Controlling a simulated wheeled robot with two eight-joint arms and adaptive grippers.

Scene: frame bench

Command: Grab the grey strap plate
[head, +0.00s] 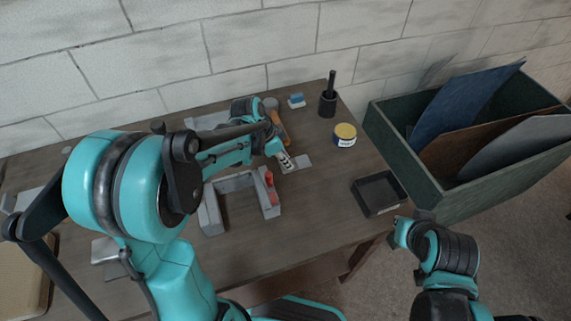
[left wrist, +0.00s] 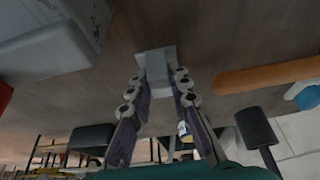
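The grey strap plate (head: 303,161) lies on the bench, a small flat light-grey piece partly hidden by my left gripper in the head view. In the left wrist view the plate (left wrist: 155,62) shows just ahead of the fingertips, with a raised grey block-like part toward me. My left gripper (head: 287,161) is low over the bench at the plate. Its two fingers (left wrist: 156,92) are apart, one on each side of the plate's near end; I cannot tell whether they touch it. My right gripper (head: 408,230) is at the lower right, away from the bench top; its fingers are unclear.
A grey U-shaped frame (head: 212,212) with a red part (head: 270,184) stands close by. An orange-handled tool (head: 282,128) lies behind the gripper. A yellow-lidded tin (head: 345,131), black cup (head: 328,105), black tray (head: 361,201) and green crate (head: 405,165) stand to the right.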

